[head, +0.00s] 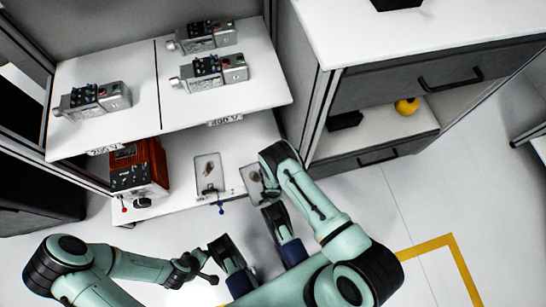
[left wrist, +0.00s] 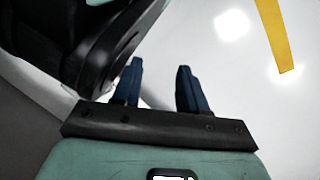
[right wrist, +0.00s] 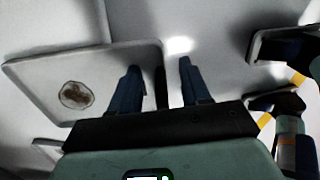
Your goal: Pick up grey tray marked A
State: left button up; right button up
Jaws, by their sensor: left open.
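Two pale grey trays lie on the lower shelf in the head view. The right tray (head: 247,178) is partly hidden by my right arm. I cannot read a letter A on either. The right wrist view shows a grey tray (right wrist: 45,65) with a round brown mark. My right gripper (right wrist: 159,72) is open at its right edge, with a dark upright strip between the fingers. My left gripper (left wrist: 160,75) is open and empty, over pale floor.
Several grey devices with coloured buttons (head: 97,97) stand on the upper shelf. A red-brown box (head: 140,168) is left of the trays. At right is a drawer cabinet (head: 400,90) with a yellow ball (head: 406,106). Floor at right is clear.

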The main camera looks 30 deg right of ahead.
notch_tip(320, 180, up, 8)
jog(key=p, duration=0.3)
jog(key=shift+w+f, duration=0.1)
jog(key=shift+f, duration=0.1)
pick_arm(q)
notch_tip(320, 180, up, 7)
jog(key=w+d+p, duration=0.1)
jog(key=d+p, duration=0.1)
jog(key=shift+w+d+t+h, duration=0.3)
jog(key=shift+d+t, duration=0.05)
jog(key=shift+t, duration=0.05)
pick_arm(e)
notch_tip(320, 180, up, 6)
jog(key=shift+f, duration=0.1)
pick_arm(q)
jog(key=shift+m, duration=0.3)
